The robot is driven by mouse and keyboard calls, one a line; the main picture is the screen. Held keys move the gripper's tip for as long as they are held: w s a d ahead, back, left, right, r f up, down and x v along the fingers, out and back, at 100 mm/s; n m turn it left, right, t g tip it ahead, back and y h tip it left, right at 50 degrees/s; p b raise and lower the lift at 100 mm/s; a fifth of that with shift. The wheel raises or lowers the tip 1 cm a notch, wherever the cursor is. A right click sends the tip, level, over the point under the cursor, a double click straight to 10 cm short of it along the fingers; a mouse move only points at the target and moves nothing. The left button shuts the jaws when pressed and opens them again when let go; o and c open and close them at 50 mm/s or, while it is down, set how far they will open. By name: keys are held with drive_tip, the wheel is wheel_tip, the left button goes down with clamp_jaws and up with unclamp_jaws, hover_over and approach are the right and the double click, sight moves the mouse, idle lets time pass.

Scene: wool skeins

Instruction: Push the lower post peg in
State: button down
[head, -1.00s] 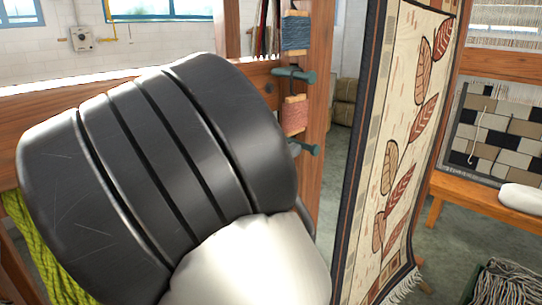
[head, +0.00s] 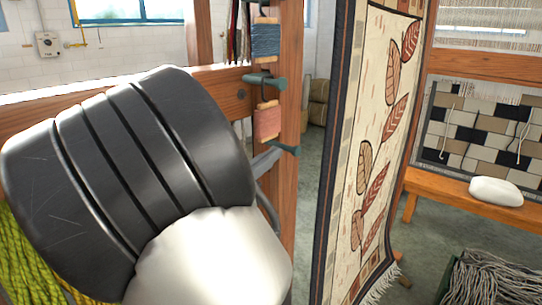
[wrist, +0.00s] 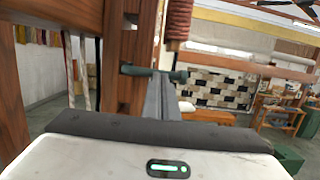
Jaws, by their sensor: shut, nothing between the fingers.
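The lower post peg (head: 286,150), a dark teal peg with a wider head, sticks out of the wooden post (head: 291,60) below the pink skein (head: 267,121). In the wrist view the lower peg (wrist: 140,70) lies across the picture, just past my fingertips. My gripper (wrist: 161,80) is shut and empty, its grey fingers pointing at the peg near its head end. I cannot tell whether they touch it. In the head view my dark arm link hides most of the hand; a grey finger of my gripper (head: 266,158) shows close to the lower peg.
An upper teal peg (head: 264,82) sits above, with a blue skein (head: 266,40) over it. A leaf-patterned rug (head: 375,130) hangs right of the post. A bench (head: 450,193) with a white bundle (head: 496,191) stands farther right. Green yarn (head: 25,265) is at lower left.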

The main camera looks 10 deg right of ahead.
drive_tip(key=b+v, duration=0.1)
drive_tip(key=v, duration=1.5)
drive_tip(key=s+d+f+m+g+y, duration=0.3)
drive_tip(key=s+d+f+m+g, duration=0.15)
drive_tip(key=d, duration=0.35)
drive_tip(key=s+d+f+m+g+y, duration=0.35)
drive_tip(key=s+d+m+g, duration=0.25)
drive_tip(key=d, duration=0.2)
drive_tip(key=s+a+r+m+t+y, duration=0.3)
drive_tip(key=s+m+y, duration=0.4)
drive_tip(key=m+y, duration=0.3)
drive_tip(key=shift+a+m+t, duration=0.55)
drive_tip(key=shift+a+m, duration=0.3)
drive_tip(key=shift+m, duration=1.4)
